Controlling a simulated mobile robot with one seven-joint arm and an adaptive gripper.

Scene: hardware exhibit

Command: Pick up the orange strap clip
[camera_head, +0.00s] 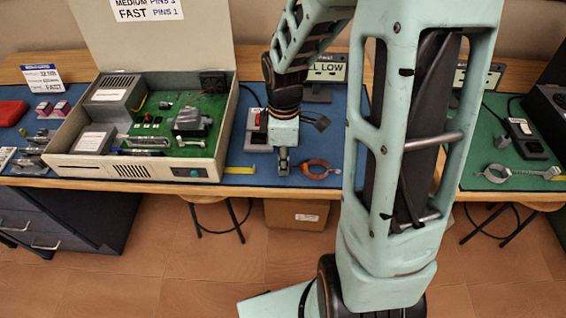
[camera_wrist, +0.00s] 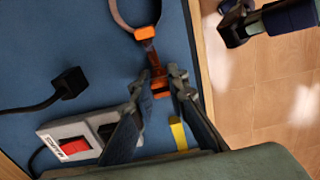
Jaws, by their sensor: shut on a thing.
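The orange strap clip (camera_head: 317,169) is at the front of the blue mat in the head view, beside my gripper (camera_head: 283,160). In the wrist view the clip (camera_wrist: 145,33) has a ring-shaped band at the top and a narrow orange end reaching down between my fingertips (camera_wrist: 158,87). My gripper is shut on that narrow end. The fingers hide part of it. I cannot tell whether the clip rests on the mat or is slightly raised.
A switch box with a red rocker (camera_wrist: 75,147) and a black plug (camera_wrist: 70,82) lie left of my fingers. A yellow strip (camera_wrist: 178,134) is close by. The open case (camera_head: 140,125) stands left of my gripper. The table edge (camera_wrist: 198,50) is near the clip.

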